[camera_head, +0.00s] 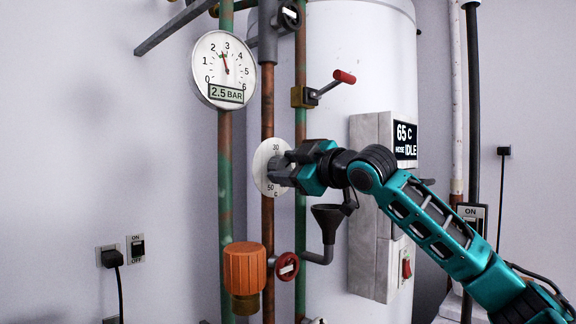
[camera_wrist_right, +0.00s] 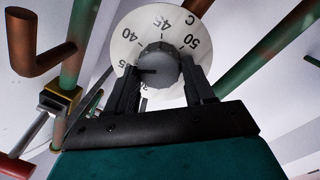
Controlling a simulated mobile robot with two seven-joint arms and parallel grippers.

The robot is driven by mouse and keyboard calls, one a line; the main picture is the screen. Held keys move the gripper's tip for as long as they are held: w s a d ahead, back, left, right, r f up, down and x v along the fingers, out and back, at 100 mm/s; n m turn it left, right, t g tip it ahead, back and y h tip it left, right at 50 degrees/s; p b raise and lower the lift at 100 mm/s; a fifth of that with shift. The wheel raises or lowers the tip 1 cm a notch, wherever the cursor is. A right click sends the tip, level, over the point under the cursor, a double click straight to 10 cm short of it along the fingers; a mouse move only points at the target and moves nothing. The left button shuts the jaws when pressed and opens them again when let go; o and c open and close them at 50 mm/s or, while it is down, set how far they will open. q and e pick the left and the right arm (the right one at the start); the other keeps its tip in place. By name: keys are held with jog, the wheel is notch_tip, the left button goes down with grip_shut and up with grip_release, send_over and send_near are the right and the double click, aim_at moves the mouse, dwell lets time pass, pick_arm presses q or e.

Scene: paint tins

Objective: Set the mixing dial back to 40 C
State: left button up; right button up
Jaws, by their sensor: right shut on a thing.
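The mixing dial is a round white scale plate (camera_head: 262,160) on the copper pipe. In the head view its 30 and 50 marks show, and my gripper covers part of it. In the right wrist view the plate (camera_wrist_right: 131,50) shows 40, 45 and 50, with 35 partly hidden. A grey round knob (camera_wrist_right: 158,62) sits at its centre, and the knob's dark pointer mark points left, near the 35. My right gripper (camera_head: 284,172) is shut on the knob, one finger on each side. My left gripper is not in view.
A pressure gauge (camera_head: 224,70) reading about 2.5 bar hangs above left. A red-handled lever valve (camera_head: 330,84), a funnel (camera_head: 328,215), a red valve wheel (camera_head: 287,266) and an orange cap (camera_head: 245,268) surround the dial. A control box (camera_head: 371,200) displays 65 C, IDLE.

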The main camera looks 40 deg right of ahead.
jog(key=m+p, duration=0.1)
jog(key=m, duration=0.3)
jog(key=shift+d+r+p, duration=0.1)
jog(key=shift+p, duration=0.2)
jog(key=shift+m+g+y+p, duration=0.3)
jog(key=shift+m+y+p, duration=0.1)
jog(key=shift+m, duration=0.7)
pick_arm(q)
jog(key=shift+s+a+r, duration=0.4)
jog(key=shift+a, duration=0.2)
pick_arm(e)
jog(key=shift+m, duration=0.8)
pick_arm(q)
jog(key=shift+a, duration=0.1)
pick_arm(e)
jog(key=o, duration=1)
jog(key=shift+o, duration=0.2)
jog(key=shift+d, duration=0.1)
